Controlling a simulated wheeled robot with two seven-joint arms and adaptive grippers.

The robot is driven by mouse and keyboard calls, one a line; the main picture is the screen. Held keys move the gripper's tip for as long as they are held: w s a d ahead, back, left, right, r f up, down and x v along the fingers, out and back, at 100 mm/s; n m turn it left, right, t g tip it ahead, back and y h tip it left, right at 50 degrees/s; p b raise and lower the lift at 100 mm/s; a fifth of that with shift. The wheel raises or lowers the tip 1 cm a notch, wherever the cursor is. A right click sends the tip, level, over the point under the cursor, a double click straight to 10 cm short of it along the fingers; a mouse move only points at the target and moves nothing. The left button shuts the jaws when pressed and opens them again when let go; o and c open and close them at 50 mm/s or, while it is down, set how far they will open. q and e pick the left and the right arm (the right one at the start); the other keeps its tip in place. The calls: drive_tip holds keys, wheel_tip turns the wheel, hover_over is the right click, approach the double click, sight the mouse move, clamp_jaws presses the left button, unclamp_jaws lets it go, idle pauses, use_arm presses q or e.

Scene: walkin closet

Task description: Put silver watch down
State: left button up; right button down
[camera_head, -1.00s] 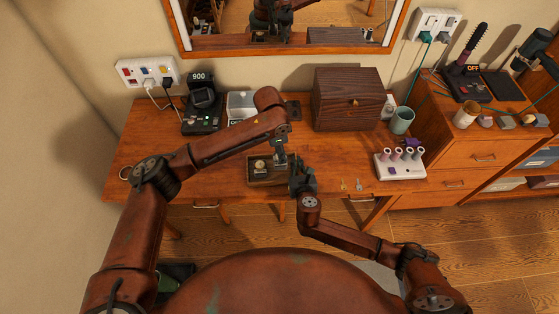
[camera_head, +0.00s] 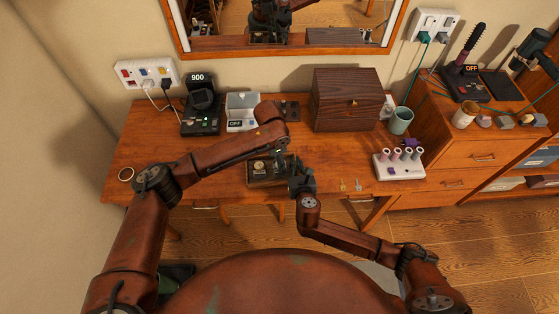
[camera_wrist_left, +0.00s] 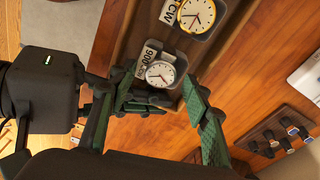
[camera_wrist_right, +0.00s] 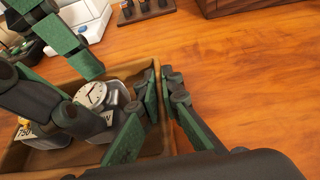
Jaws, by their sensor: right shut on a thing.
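The silver watch (camera_wrist_left: 160,74), with a white dial, stands in the wooden tray (camera_wrist_left: 136,25) next to a tag reading 900. A gold watch (camera_wrist_left: 197,14) is beside it. In the left wrist view, my left gripper (camera_wrist_left: 166,98) has its fingers spread, one on each side of the silver watch; I cannot tell whether they touch it. In the head view, my left gripper (camera_head: 283,158) is low over the tray (camera_head: 260,184). My right gripper (camera_head: 297,176) is shut on the tray's right wall, which shows between its fingers in the right wrist view (camera_wrist_right: 164,108).
A dark wooden box (camera_head: 346,100) and a teal cup (camera_head: 401,121) stand behind, with a white holder (camera_head: 400,168) at right. A device showing 900 (camera_head: 201,108) and a box marked OFF (camera_head: 242,112) are at back left.

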sight(276, 165)
use_arm(q)
drive_tip(key=shift+r, duration=0.15)
wheel_tip(276, 165, up, 12)
drive_tip(key=a, duration=0.1)
drive_tip(key=shift+a, duration=0.25)
drive_tip(key=shift+s, duration=0.1)
use_arm(e)
drive_tip(key=c, duration=2)
unclamp_jaws()
drive_tip(key=shift+c, duration=0.2)
drive_tip(key=v, duration=1.2)
use_arm(q)
drive_tip(key=shift+s, duration=0.1)
use_arm(e)
drive_tip(key=shift+s+f, duration=0.15)
